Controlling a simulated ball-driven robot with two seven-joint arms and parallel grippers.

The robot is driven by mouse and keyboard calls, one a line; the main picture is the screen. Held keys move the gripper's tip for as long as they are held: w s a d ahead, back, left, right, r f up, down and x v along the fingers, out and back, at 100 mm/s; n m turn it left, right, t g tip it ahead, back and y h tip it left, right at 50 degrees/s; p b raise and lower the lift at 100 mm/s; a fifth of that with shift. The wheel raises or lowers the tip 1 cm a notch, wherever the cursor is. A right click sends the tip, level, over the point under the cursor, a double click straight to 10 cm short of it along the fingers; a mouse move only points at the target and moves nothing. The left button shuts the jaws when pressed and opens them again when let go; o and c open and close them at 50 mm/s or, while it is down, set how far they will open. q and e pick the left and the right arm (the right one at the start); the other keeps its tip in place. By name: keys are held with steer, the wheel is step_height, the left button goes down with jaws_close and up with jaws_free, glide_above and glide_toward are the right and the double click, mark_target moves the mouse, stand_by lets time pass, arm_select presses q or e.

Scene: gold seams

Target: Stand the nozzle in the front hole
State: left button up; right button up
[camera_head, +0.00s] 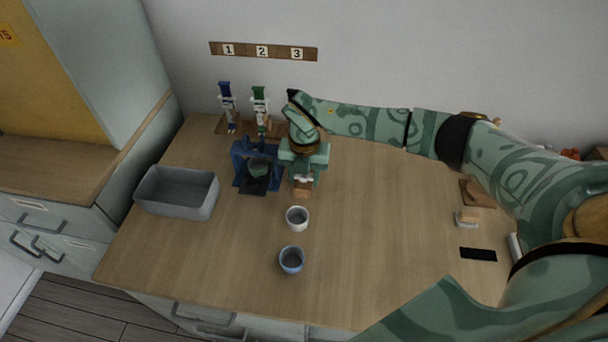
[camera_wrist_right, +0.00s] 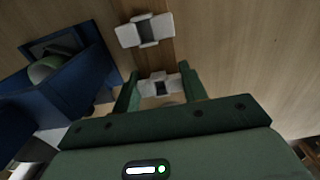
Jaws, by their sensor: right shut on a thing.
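My right gripper (camera_head: 303,177) reaches down at the middle of the table, its green fingers closed on a small pale piece (camera_wrist_right: 160,84), apparently the nozzle. In the right wrist view the gripper (camera_wrist_right: 160,90) has this piece between its fingertips, and its lower part is hidden. A brown wooden piece (camera_head: 302,193) shows just below the fingers in the head view. Beyond the fingertips in the wrist view is a white block with a dark middle (camera_wrist_right: 147,30). I cannot make out the front hole. My left gripper is not in view.
A blue frame (camera_head: 240,167) stands close left of my right gripper. A grey bin (camera_head: 178,204) is farther left. Blue (camera_head: 226,98) and green (camera_head: 260,101) tools stand behind.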

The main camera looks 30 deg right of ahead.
steer(key=shift+f, duration=0.2)
stand_by(0.4)
steer(key=o, duration=0.8)
steer(key=shift+o, duration=0.2)
steer(key=shift+r+p, duration=2.25)
steer(key=shift+r, duration=0.3)
